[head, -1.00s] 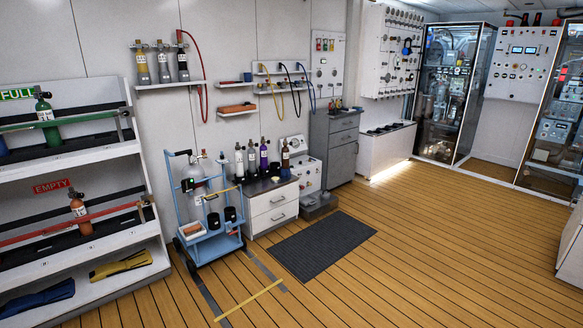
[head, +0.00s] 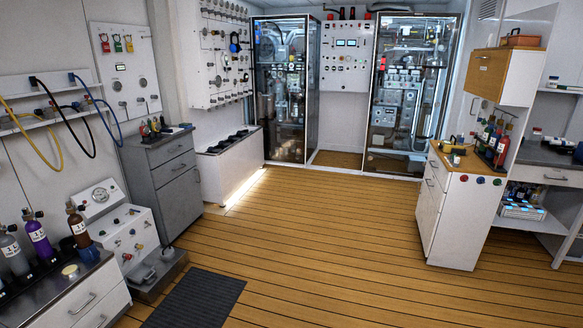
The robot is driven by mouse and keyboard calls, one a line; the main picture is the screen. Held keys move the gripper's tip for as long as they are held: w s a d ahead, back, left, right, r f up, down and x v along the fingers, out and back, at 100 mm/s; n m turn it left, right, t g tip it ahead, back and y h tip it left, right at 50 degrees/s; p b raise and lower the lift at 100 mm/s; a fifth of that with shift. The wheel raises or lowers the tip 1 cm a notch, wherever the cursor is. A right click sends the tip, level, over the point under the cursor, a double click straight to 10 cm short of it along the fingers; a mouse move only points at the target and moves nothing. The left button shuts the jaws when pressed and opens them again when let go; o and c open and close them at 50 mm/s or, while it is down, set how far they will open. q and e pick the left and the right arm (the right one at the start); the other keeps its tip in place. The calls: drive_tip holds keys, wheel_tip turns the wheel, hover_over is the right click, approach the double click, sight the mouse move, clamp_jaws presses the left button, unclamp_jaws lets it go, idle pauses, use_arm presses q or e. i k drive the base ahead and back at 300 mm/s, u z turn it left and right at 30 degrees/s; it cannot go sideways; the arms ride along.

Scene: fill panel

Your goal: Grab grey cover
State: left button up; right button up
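I cannot pick out a grey cover with certainty in the head view. The fill panel (head: 222,60) hangs on the back wall, white with many knobs and gauges. A white sloped console (head: 122,232) with a round gauge stands at the left, with a grey step-like base under it. Neither of my grippers is in view.
A dark mat (head: 195,302) lies on the floor. Glass cabinets (head: 405,90) stand at the back. A white cabinet (head: 462,215) stands right. The middle wooden floor (head: 330,240) is clear.

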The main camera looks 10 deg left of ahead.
sight(166, 253)
drive_tip(key=z, duration=0.15)
drive_tip(key=i, duration=2.35)
drive_tip(key=u, duration=0.55)
drive_tip(key=i, duration=2.25)
drive_tip(key=u, duration=1.2)
drive_tip(key=i, duration=0.9)
drive_tip(key=u, duration=0.4)
